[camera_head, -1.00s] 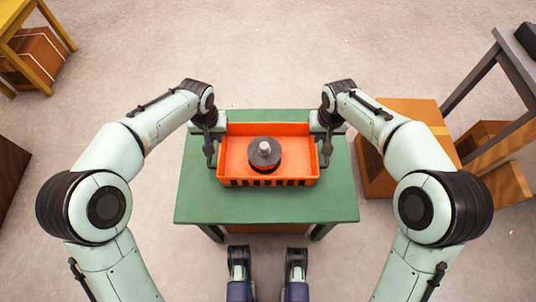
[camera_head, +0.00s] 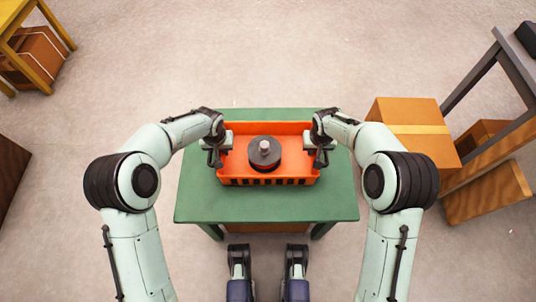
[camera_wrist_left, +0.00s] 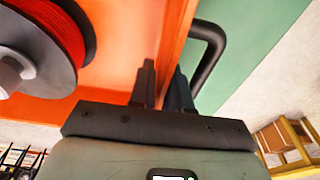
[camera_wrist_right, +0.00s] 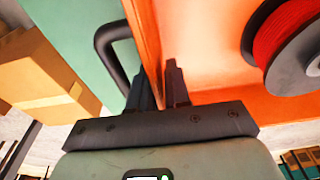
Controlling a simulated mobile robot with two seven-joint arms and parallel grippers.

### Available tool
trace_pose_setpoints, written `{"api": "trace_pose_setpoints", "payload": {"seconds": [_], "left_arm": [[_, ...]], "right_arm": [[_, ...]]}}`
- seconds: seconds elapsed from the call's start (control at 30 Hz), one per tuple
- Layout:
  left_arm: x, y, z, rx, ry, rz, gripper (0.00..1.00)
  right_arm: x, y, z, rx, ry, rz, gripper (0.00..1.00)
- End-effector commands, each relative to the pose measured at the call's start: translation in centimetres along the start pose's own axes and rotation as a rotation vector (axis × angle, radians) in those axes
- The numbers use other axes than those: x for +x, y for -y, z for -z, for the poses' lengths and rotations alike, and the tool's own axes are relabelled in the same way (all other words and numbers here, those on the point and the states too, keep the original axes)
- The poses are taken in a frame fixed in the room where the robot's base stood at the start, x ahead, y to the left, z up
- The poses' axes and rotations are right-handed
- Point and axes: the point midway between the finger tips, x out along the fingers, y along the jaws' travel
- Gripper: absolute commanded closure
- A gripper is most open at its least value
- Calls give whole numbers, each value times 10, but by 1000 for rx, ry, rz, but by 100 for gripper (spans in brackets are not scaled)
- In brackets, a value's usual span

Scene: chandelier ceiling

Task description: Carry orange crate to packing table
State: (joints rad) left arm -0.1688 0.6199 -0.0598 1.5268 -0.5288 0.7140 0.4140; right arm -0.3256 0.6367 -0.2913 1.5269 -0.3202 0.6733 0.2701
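The orange crate (camera_head: 240,181) sits on a green table (camera_head: 200,206) in front of me. A dark spool (camera_head: 264,153) with a red band lies in it. My left gripper (camera_head: 216,158) is at the crate's left wall, and my right gripper (camera_head: 319,158) is at its right wall. In the left wrist view, the fingers (camera_wrist_left: 163,88) stand close on both sides of the wall, beside a black handle (camera_wrist_left: 212,50). The right wrist view shows the same: the fingers (camera_wrist_right: 160,88) pinch the wall, with a handle (camera_wrist_right: 108,42) outside it.
Cardboard boxes (camera_head: 410,112) stand on the floor to the right, near a grey table (camera_head: 520,62). A yellow table (camera_head: 20,18) with a brown box (camera_head: 35,55) under it is at the far left. A brown box (camera_head: 10,165) is at the left edge. Floor beyond the green table is clear.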

Motion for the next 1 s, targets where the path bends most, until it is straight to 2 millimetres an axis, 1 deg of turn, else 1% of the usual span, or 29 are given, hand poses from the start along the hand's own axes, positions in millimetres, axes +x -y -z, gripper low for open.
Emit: {"api": "trace_pose_setpoints", "payload": {"seconds": [0.03, 0.13, 0.43, 0.47, 0.5, 0.53, 0.87, 1.0], "left_arm": [[4, 0, 0, 0, 1, 0, 83], [9, 0, 0, 0, 0, 0, 83], [10, 0, 0, -1, -1, 0, 83], [10, 0, 0, -1, -1, 0, 86], [10, 0, 0, 0, -1, 0, 99], [10, 0, 0, 0, 0, 0, 100], [9, 0, 1, 0, -2, -1, 100], [5, 0, 1, 0, -4, -1, 100]], "right_arm": [[4, 0, 0, 0, 1, 0, 83], [9, 0, 0, 1, -1, 0, 83], [10, 0, 0, 1, -1, 0, 83], [10, 0, 0, 1, -1, 0, 86], [10, 0, 0, 1, -1, 0, 99], [10, 0, 0, 1, -1, 0, 100], [9, 0, 1, 1, -4, 1, 100], [5, 0, 2, 1, -5, 1, 100]]}}
